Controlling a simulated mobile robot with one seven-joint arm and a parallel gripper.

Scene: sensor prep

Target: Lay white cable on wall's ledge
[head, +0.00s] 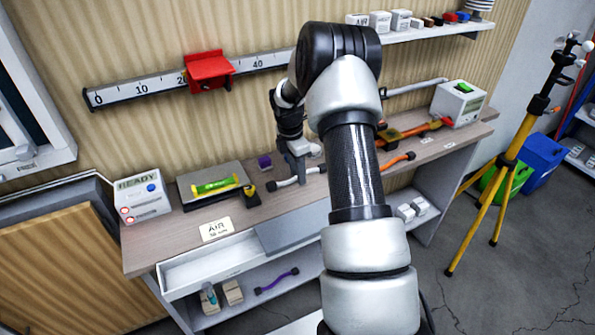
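The white cable (288,182), with dark ends, lies on the wooden bench top (165,238) left of my arm. My gripper (300,172) points down at the cable, with its fingertips at or just above the cable's middle. The fingers are small and seen from behind, so I cannot tell whether they are open or closed on it. The wall's white ledge (425,34) is at the upper right and carries small labelled blocks and a striped item. My arm hides the ledge's left part and some of the bench.
An orange cable (397,161) lies to the right. A ruler rail (135,93) with a red slider (208,72) crosses the wall. A yellow tripod (495,195) stands right.

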